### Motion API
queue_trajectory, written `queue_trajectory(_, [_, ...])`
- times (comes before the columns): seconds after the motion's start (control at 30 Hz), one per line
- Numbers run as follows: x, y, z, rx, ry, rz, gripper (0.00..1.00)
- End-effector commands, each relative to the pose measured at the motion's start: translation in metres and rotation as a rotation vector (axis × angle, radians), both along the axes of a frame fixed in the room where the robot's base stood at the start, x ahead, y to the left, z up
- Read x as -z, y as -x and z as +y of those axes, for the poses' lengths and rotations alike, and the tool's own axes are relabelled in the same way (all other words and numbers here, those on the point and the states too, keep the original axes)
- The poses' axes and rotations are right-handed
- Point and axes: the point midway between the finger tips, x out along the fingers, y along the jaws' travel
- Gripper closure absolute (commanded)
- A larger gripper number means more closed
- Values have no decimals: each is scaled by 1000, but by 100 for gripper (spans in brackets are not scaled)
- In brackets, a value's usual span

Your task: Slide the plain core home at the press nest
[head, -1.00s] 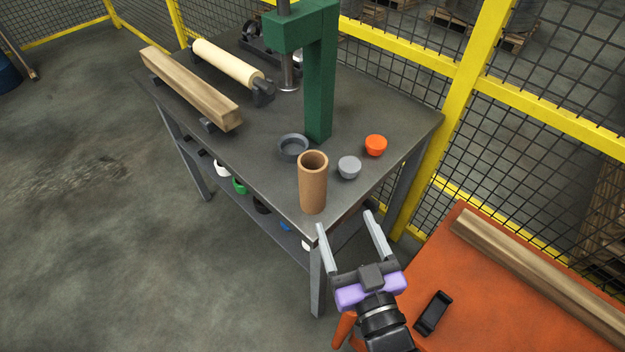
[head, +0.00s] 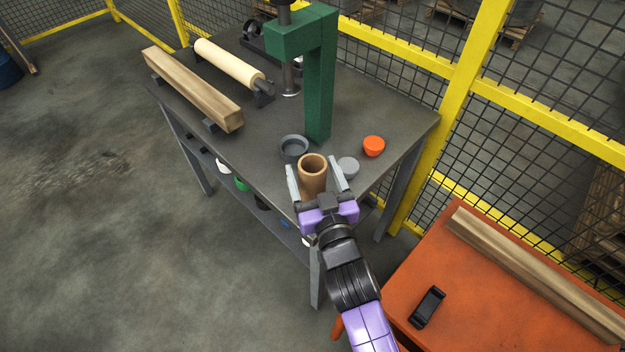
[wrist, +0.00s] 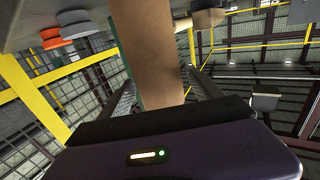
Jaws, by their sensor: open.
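The plain core, a brown cardboard tube (head: 313,184), stands upright near the front corner of the grey bench. My gripper (head: 313,168) is open, with one finger on each side of the core. In the wrist view the core (wrist: 150,45) fills the space between the fingers (wrist: 163,90). I cannot tell whether either finger touches it. A dark grey round cup (head: 294,150), which looks like the press nest, sits just behind the core, beside the foot of the green press (head: 319,90). My gripper hides the core's lower part in the head view.
A grey cup (head: 348,168) and an orange cup (head: 373,146) stand right of the core. A wooden beam (head: 195,90) and a cream roll (head: 228,64) lie at the left of the bench. Yellow mesh fencing (head: 453,120) stands close behind; an orange table (head: 450,260) is at right.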

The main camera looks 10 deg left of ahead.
Motion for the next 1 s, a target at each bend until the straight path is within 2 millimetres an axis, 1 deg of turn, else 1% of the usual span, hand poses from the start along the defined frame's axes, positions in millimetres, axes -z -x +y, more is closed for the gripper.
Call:
queue_trajectory(0.1, [0, -4, 2, -1, -1, 1, 26])
queue_trajectory(0.27, [1, -4, 2, -1, 0, 0, 26])
queue_trajectory(0.3, [1, -4, 2, -1, 0, 0, 28])
queue_trajectory(0.47, [1, -4, 2, 0, 0, 0, 60])
queue_trajectory(0.6, [1, -4, 2, 0, 0, 0, 87])
queue_trajectory(0.63, [1, -4, 2, 0, 0, 0, 93])
queue_trajectory(0.67, [0, -4, 2, -1, 0, -1, 95])
queue_trajectory(0.87, [0, -4, 2, -1, 0, -1, 96])
queue_trajectory(1.0, [-5, -4, 2, 0, -2, -1, 96])
